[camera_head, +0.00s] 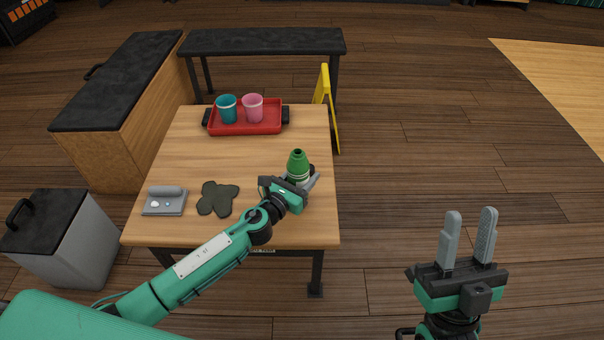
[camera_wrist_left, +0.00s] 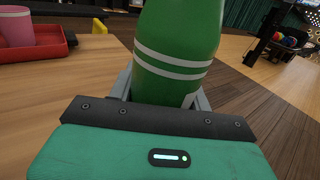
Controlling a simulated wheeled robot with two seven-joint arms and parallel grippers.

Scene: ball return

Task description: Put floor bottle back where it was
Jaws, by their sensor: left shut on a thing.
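The green bottle (camera_head: 298,164) with pale bands is upright at the right side of the wooden table (camera_head: 255,222). My left gripper (camera_head: 303,183) is shut on its lower part. In the left wrist view the bottle (camera_wrist_left: 179,40) stands between the fingers, and its base is hidden by the gripper body. I cannot tell whether the base touches the tabletop. My right gripper (camera_head: 469,240) is open and empty, at the lower right above the floor, apart from the table.
A red tray (camera_head: 246,130) with a teal cup (camera_head: 227,108) and a pink cup (camera_head: 253,108) stands at the table's back. A grey dispenser-like item (camera_head: 165,201) and a dark cloth (camera_head: 217,198) lie at front left. A yellow sign (camera_head: 327,105) stands beside the table; floor to the right is clear.

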